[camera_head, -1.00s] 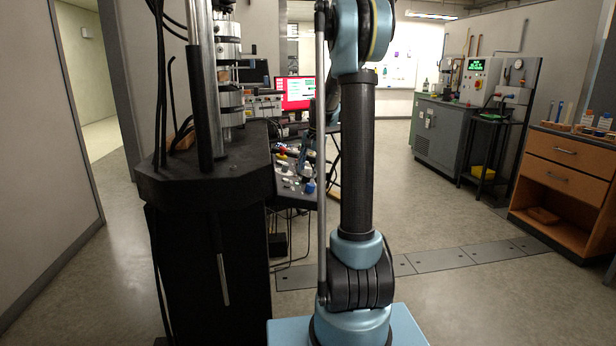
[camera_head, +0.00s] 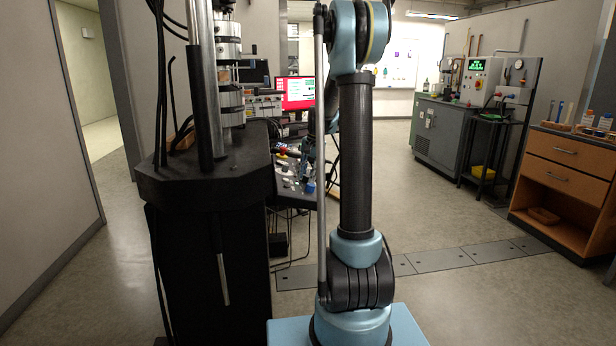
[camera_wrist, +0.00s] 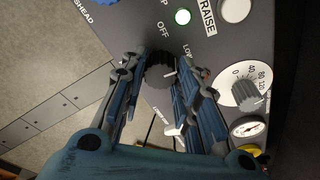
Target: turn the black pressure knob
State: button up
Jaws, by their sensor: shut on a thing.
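A black ridged knob (camera_wrist: 159,74) sits on a dark grey control panel (camera_wrist: 140,17) in the wrist view, near the labels OFF and LOW. My gripper (camera_wrist: 160,62) is shut on this knob, with one blue finger on each side of it. The knob's lower part meets the gap between the fingers. In the head view the panel (camera_head: 286,186) is small and partly behind my arm, and the knob cannot be made out there.
Lit white-green (camera_wrist: 183,17) and white (camera_wrist: 236,9) buttons are above. A black test-frame stand (camera_head: 205,190) rises left of my arm.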

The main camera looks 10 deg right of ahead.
jog(key=n, duration=0.5)
jog(key=shift+n+y, duration=0.3)
jog(key=shift+y, duration=0.1)
jog(key=shift+d+n+y, duration=0.1)
jog(key=shift+n+y, duration=0.2)
jog(key=shift+n, duration=1.9)
jog(key=o, duration=1.1)
jog(key=v, duration=1.2)
jog(key=shift+s+d+f, duration=0.1)
